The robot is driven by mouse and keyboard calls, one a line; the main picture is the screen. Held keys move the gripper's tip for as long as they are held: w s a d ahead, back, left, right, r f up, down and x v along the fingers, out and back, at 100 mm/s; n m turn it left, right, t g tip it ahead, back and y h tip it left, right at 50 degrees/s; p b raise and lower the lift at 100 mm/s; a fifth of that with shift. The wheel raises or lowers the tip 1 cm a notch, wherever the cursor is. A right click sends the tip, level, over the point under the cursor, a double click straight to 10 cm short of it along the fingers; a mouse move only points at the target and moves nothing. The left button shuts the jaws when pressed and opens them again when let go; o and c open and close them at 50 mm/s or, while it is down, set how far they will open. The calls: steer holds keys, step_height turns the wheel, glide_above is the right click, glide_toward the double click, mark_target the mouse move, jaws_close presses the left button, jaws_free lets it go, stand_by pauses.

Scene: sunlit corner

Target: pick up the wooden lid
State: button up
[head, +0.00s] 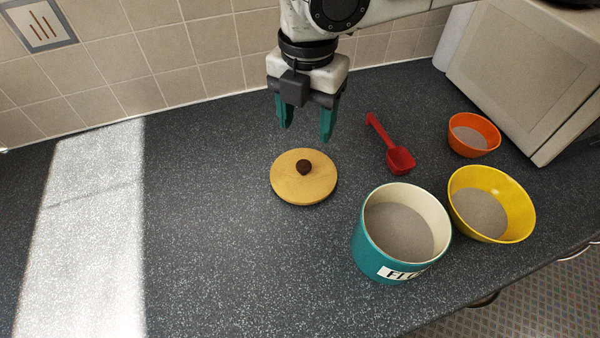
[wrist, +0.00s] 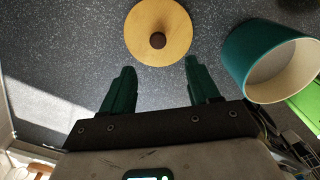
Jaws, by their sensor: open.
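The wooden lid (head: 292,187) is a round, light-wood disc with a dark brown knob at its centre. It lies flat on the dark speckled counter, knob up. In the wrist view the lid (wrist: 146,46) shows beyond the fingertips. My gripper (head: 306,130) has green fingers pointing down. It is open and empty, above the counter and a little behind the lid in the head view. In the wrist view my gripper (wrist: 160,68) shows its two fingers spread apart, with the lid's knob roughly in line with the gap between them. Nothing hides the lid.
A teal canister (head: 367,258) with grey contents stands to the lid's right, nearer the front. A red scoop (head: 400,160), a yellow bowl (head: 519,208) and an orange bowl (head: 488,128) are farther right. A beige appliance (head: 520,75) stands behind them. The counter (head: 210,230) is clear left of the lid.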

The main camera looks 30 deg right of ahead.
mark_target(304, 164)
steer(key=f, duration=1)
steer(key=shift+w+f+b, duration=0.2)
steer(key=shift+b, duration=0.1)
steer(key=shift+c, duration=0.2)
jaws_close()
